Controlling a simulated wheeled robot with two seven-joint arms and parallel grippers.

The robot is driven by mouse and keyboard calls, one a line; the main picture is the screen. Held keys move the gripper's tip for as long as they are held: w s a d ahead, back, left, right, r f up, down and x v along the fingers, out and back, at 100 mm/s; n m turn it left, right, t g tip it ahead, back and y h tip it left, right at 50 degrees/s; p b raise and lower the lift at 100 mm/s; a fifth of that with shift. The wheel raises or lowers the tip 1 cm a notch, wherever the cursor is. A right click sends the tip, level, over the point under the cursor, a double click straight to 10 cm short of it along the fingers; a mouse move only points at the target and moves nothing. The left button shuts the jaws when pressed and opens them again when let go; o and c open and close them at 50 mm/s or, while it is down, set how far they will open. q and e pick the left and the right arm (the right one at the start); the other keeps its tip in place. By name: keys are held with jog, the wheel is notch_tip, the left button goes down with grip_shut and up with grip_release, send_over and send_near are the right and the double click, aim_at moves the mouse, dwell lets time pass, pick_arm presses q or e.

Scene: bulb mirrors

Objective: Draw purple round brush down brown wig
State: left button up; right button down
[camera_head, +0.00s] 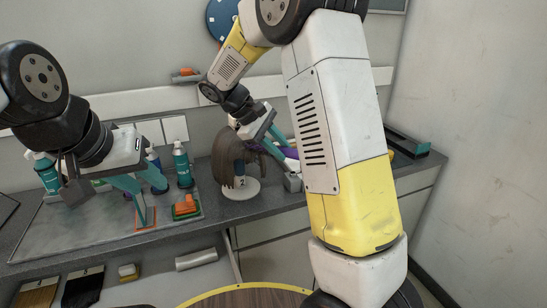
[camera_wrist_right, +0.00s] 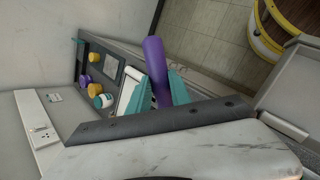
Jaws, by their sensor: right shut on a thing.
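The brown wig (camera_head: 228,163) sits on a white stand marked 2 on the counter. My right gripper (camera_head: 268,142) is just right of the wig's upper part, partly behind my own arm. It is shut on the purple round brush (camera_head: 290,152). In the right wrist view the brush's purple handle (camera_wrist_right: 156,62) sticks out between the teal fingers of the right gripper (camera_wrist_right: 158,88). The brush head is hidden, and I cannot tell whether it touches the wig. My left gripper (camera_head: 148,192) is open and empty above the grey mat, left of the wig.
Teal bottles (camera_head: 182,165) stand on the grey mat (camera_head: 85,230) behind my left gripper. An orange and green item (camera_head: 186,207) lies near the mat's right edge. A wooden round top (camera_head: 250,298) is in front.

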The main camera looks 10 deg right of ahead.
jog(key=shift+w+a+f, duration=0.1)
jog(key=shift+w+f, duration=0.3)
jog(key=shift+w, duration=0.15)
jog(key=shift+w+a+f, duration=0.15)
jog(key=shift+w, duration=0.05)
dwell(0.7)
jog(key=shift+f, duration=0.15)
jog(key=shift+s+d+f, duration=0.2)
jog(key=shift+s+f, duration=0.3)
jog(key=shift+f, duration=0.25)
jog(key=shift+w, duration=0.1)
jog(key=shift+f, duration=0.1)
